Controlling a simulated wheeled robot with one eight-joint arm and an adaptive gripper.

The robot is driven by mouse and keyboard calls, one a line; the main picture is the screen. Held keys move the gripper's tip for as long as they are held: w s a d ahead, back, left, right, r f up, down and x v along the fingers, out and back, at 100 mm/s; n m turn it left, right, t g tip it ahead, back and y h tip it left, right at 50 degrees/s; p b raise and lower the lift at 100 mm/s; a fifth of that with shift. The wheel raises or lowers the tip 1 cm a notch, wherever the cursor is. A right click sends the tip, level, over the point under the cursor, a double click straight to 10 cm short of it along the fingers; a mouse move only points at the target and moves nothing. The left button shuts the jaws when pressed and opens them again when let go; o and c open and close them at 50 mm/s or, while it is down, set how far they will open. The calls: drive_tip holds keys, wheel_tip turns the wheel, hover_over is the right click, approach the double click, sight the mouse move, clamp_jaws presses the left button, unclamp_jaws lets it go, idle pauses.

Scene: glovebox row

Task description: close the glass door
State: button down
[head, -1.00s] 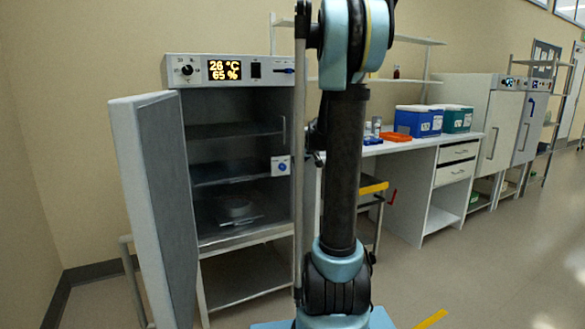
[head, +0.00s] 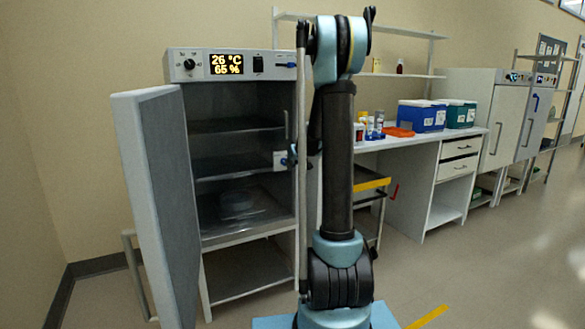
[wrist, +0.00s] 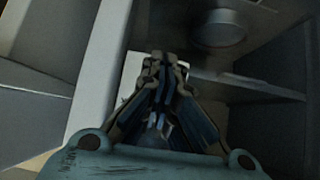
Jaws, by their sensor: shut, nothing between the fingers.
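The incubator (head: 230,64) stands at the left with its thick outer door (head: 150,200) swung wide open to the left. A clear glass door seems to lie over its opening; its pane is hard to make out, and I cannot tell how far it stands from the frame. A slim upright handle (head: 286,125) and a white label with a blue mark (head: 279,160) show at the opening's right side. My gripper (wrist: 163,75) is shut and empty, its tips over a white patch beside the pale frame edge (wrist: 98,75). In the head view my arm mostly hides it.
Right of the incubator are a yellow-edged cart (head: 371,184) and a bench (head: 425,150) with blue and teal boxes. Floor on the right is clear.

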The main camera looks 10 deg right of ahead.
drive_tip(key=shift+w+a, duration=0.2)
drive_tip(key=shift+w, duration=0.4)
